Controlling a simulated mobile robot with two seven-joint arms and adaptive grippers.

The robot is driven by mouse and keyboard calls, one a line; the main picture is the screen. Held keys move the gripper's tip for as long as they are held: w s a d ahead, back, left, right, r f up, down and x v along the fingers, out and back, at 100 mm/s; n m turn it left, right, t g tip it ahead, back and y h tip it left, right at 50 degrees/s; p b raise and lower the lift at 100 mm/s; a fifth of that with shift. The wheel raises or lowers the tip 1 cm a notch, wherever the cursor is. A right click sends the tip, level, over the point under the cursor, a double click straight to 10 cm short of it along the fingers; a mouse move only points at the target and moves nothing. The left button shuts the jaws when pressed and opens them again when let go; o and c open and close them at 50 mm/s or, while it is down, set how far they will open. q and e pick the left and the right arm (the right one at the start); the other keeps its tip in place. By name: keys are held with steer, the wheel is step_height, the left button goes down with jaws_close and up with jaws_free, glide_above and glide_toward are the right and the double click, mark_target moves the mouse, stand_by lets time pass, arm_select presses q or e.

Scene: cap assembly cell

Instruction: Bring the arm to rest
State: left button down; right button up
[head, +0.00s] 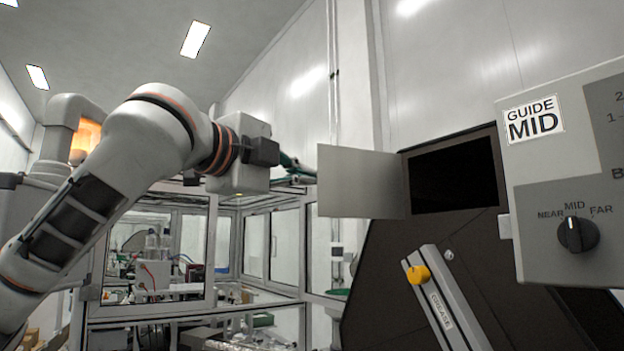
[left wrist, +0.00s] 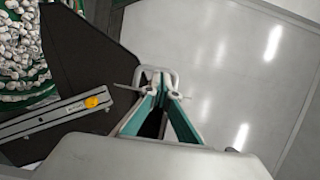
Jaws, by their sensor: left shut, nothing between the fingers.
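My left arm (head: 150,130) comes in from the left and reaches across at mid height. Its gripper (head: 300,172) points right, towards a pale grey flat panel (head: 360,182), whose near edge lies close to the fingertips; whether they touch cannot be told. In the left wrist view the gripper (left wrist: 160,85) has its fingers drawn together at the tips, with nothing held. My right gripper is in neither view.
A grey control box (head: 550,180) reads GUIDE MID; its black knob (head: 577,235) points to MID. A dark machine body (head: 400,285) stands behind. White pieces (left wrist: 25,45) fill a green-rimmed container.

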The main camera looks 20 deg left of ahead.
arm_select(q)
steer(key=v, duration=0.9)
steer(key=shift+s, duration=0.15)
